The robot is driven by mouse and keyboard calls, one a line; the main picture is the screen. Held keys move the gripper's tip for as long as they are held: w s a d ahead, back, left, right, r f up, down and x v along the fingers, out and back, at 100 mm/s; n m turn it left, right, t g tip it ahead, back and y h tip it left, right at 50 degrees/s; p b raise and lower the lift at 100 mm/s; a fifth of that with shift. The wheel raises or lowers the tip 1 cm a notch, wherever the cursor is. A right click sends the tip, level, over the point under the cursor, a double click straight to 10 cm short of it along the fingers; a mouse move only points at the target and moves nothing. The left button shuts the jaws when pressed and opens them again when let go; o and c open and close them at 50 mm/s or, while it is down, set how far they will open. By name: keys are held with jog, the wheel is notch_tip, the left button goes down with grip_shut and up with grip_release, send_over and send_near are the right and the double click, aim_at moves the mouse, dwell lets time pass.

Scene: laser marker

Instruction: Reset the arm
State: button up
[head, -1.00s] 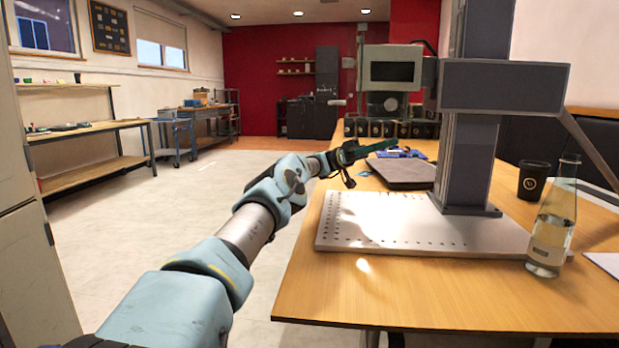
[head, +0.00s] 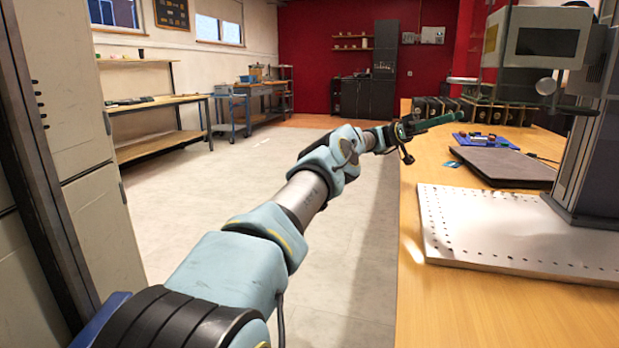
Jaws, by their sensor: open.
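My arm reaches forward from the bottom left of the head view, stretched out along the left edge of the wooden table (head: 500,310). My gripper (head: 440,123) is at its far end, with green fingers pointing right over the table's left side. It is open, and nothing shows between its fingers. The laser marker's white perforated base plate (head: 500,225) lies on the table to the right of my arm, with its dark column (head: 592,150) standing on it. The gripper is apart from both.
A dark flat case (head: 502,165) and small blue items (head: 485,140) lie on the table beyond the plate. Grey cabinets (head: 75,130) are close on the left. The floor (head: 235,195) between is clear.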

jog(key=w+d+r+n+t+h, duration=0.7)
jog(key=n+t+h, duration=0.25)
jog(key=t, duration=0.35)
jog(key=w+a+n+t+y, duration=0.2)
jog(key=w+n+t, duration=0.3)
jog(key=t, duration=0.5)
jog(key=a+f+n+t+y, duration=0.7)
jog(key=a+f+y, duration=0.55)
jog(key=a, duration=0.55)
jog(key=s+a+f+n+g+y, duration=0.2)
jog(key=s+a+f+y, duration=0.15)
jog(key=a, duration=0.35)
jog(key=s+a+f+n+g+y, duration=0.1)
jog(key=s+a+f+n+y, duration=0.1)
jog(key=s+a+f, duration=0.4)
jog(key=s+a+f+n+g+y, duration=0.1)
jog(key=s+a+f+g, duration=0.1)
jog(key=s+a, duration=0.5)
jog(key=s+a+f+g+y, duration=0.1)
jog(key=s+a+f+g, duration=0.15)
jog(key=s, duration=0.75)
jog(key=s+a+f+n+g+y, duration=0.1)
jog(key=s+a+f+g, duration=0.3)
jog(key=s, duration=0.5)
notch_tip(320, 180, up, 23)
jog(key=t+p, duration=0.1)
jog(key=p, duration=2)
jog(key=shift+w+a+f, duration=0.2)
jog(key=shift+w+a, duration=0.1)
